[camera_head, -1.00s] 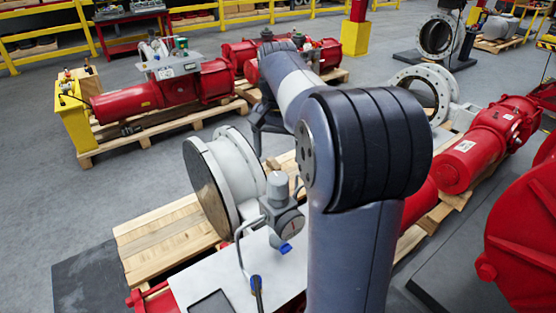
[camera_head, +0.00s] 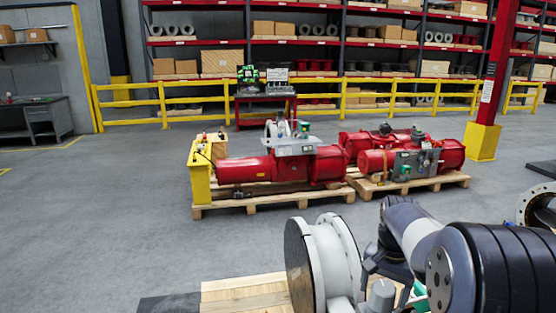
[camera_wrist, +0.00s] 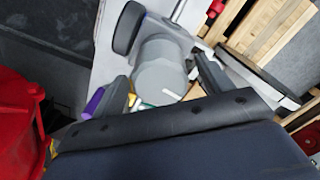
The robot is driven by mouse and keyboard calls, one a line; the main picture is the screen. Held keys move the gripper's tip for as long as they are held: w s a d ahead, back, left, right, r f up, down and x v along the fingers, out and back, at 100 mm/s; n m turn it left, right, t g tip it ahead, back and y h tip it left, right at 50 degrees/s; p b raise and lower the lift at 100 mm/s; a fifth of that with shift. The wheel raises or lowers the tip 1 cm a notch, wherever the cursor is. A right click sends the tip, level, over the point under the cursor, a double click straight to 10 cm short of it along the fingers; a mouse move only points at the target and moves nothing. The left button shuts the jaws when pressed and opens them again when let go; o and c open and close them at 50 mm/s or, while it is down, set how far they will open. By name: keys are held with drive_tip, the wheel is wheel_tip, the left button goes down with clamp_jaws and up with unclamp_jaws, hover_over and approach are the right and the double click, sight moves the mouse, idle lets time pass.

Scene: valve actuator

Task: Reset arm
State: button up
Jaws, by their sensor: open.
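My arm (camera_head: 425,245) reaches in from the lower right of the head view, bent at its dark, ribbed elbow joint. My gripper shows in the wrist view (camera_wrist: 163,88), with its two dark fingers apart. A grey cylindrical instrument (camera_wrist: 160,65) with a round dark end shows between and beyond the fingers; I cannot tell whether they touch it. In the head view, a pale flanged valve (camera_head: 322,262) stands left of my arm, with a grey cylinder cap (camera_head: 381,296) at its lower right. The lower part of this assembly is cut off by the frame.
Red actuators (camera_head: 285,168) lie on wooden pallets (camera_head: 275,203) in the middle. A yellow post (camera_head: 481,141), a yellow railing (camera_head: 395,93) and shelves (camera_head: 345,28) stand behind. Grey floor (camera_head: 110,220) is open at left. In the wrist view, a red body (camera_wrist: 20,120) is close at left.

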drive_tip(key=shift+f, duration=0.65)
drive_tip(key=shift+m, duration=0.3)
drive_tip(key=shift+r, duration=0.1)
